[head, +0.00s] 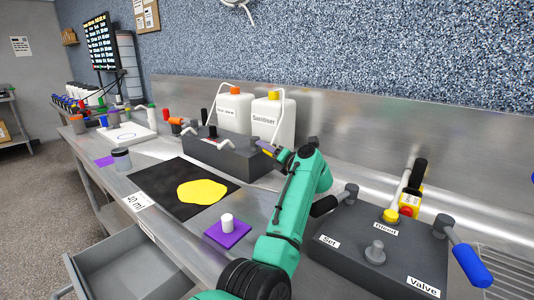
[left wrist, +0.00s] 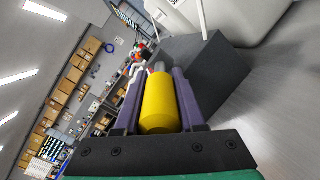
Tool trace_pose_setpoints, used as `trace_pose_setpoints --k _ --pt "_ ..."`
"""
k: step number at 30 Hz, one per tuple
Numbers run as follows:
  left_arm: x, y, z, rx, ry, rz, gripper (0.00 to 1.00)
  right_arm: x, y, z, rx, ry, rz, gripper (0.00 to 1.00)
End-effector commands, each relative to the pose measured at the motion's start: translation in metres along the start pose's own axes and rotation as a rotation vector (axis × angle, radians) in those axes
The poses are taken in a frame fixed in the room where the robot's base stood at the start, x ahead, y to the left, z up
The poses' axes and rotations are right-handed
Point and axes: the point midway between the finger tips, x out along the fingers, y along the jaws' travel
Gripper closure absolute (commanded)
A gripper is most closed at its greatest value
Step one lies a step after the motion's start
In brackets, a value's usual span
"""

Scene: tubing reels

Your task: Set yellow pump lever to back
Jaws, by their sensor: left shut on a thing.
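The yellow pump lever (left wrist: 160,103) lies between the two purple fingers of my left gripper (left wrist: 156,98) in the left wrist view, and the fingers are shut on its cylindrical grip. In the head view my left gripper (head: 266,149) is at the right end of the dark grey pump box (head: 235,158), with only a bit of yellow showing between the fingers. The box also shows behind the lever in the left wrist view (left wrist: 206,62). The lever's pivot is mostly hidden, so its exact setting cannot be told. My right gripper is not in view.
Two white jugs, one labelled Sanitiser (head: 273,119), stand behind the pump box. A dark valve box (head: 375,250) with a blue-handled lever (head: 472,265) is at the right. A black mat (head: 160,183) with a yellow patch and a purple pad (head: 228,238) lie in front.

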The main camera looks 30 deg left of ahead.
Motion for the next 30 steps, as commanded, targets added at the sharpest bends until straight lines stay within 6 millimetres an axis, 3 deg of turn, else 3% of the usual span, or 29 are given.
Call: trace_pose_setpoints --k 1,2,4,17,23,30 --pt "0.0 0.0 -0.001 0.006 0.003 0.001 1.0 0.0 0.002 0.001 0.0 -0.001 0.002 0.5" --pt "0.0 0.0 -0.001 0.006 0.003 0.001 0.57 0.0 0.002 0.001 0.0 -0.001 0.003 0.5" --pt "0.0 0.0 -0.001 0.006 0.002 0.001 0.31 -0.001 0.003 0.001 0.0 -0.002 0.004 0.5" --pt "0.0 0.006 0.006 0.001 0.0 0.001 0.31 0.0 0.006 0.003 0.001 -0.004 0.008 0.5" --pt "0.0 0.035 0.035 -0.003 -0.001 0.001 0.31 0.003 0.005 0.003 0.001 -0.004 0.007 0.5" --pt "-0.001 0.085 0.086 0.001 -0.002 0.001 0.31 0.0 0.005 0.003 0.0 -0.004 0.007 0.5"
